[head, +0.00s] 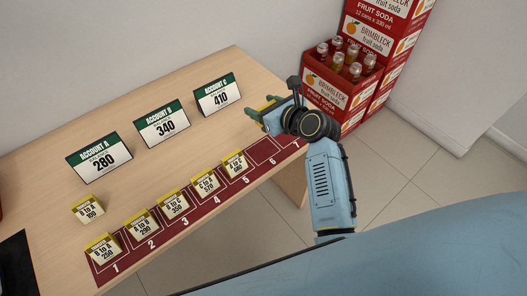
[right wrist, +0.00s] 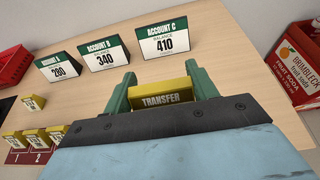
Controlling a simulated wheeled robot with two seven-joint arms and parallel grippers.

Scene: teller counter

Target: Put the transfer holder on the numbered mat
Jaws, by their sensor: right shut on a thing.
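The numbered mat (head: 123,272) is a dark red strip along the counter's front edge, marked 1 to 7. Yellow-topped transfer holders stand on spaces 1 (head: 102,248) to 5 (head: 235,163); spaces 6 and 7 look bare. Another holder (head: 88,208), marked 100, stands on the wood behind the mat's left end. My right gripper (head: 265,112) is over the counter's right part, behind the mat's right end. Its green fingers are shut on a yellow holder (right wrist: 160,98) lettered TRANSFER in the right wrist view. That holder's lower part is hidden. My left gripper is not in view.
Account signs A (head: 99,157), B (head: 162,125) and C (head: 217,94) stand along the counter's back. A red soda crate (head: 330,92) with bottles stands beyond the right end. A red basket (right wrist: 12,65) shows at the wrist view's left. Wood between signs and mat is mostly clear.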

